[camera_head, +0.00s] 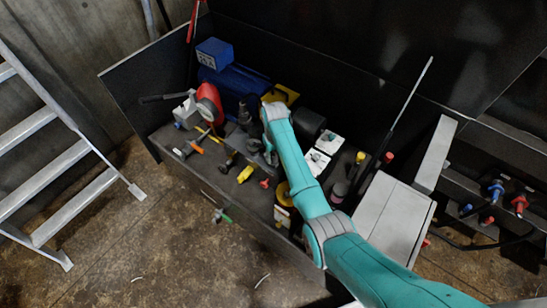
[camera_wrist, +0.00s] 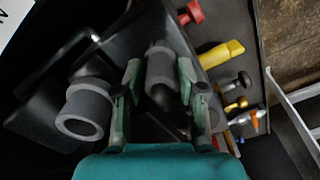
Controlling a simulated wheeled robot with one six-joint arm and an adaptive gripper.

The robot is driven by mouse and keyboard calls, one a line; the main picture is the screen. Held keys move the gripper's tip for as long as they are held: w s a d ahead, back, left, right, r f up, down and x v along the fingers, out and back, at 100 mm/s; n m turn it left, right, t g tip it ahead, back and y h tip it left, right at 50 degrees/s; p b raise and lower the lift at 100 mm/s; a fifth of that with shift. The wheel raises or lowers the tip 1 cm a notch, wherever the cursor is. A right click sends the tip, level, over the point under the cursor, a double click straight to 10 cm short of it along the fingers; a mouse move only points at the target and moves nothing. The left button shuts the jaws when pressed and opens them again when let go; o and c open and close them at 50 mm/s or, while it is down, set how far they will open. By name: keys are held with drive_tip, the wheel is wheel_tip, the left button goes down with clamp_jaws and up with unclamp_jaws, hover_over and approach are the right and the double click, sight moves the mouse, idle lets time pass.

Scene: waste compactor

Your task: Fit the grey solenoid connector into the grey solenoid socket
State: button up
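In the wrist view the two fingers of my gripper (camera_wrist: 160,82) stand apart, one on each side of a grey cylindrical part (camera_wrist: 160,64) with a dark rounded near end. This part looks like the grey solenoid connector. I cannot tell whether the fingers touch it. A second grey part, a thick hollow ring (camera_wrist: 84,112) on a dark body, is to the left of my gripper and may be the grey solenoid socket. In the head view my gripper (camera_head: 268,150) points down among the parts on the bench, and my arm hides much of that spot.
A red knob (camera_wrist: 190,12), a yellow part (camera_wrist: 222,53) and several small fittings lie right of my gripper. In the head view a blue motor (camera_head: 232,82) and red round part (camera_head: 209,104) are behind left. A grey box (camera_head: 394,215) stands right, a ladder (camera_head: 60,165) left.

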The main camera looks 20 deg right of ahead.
clamp_jaws()
drive_tip(key=shift+r, duration=2.55)
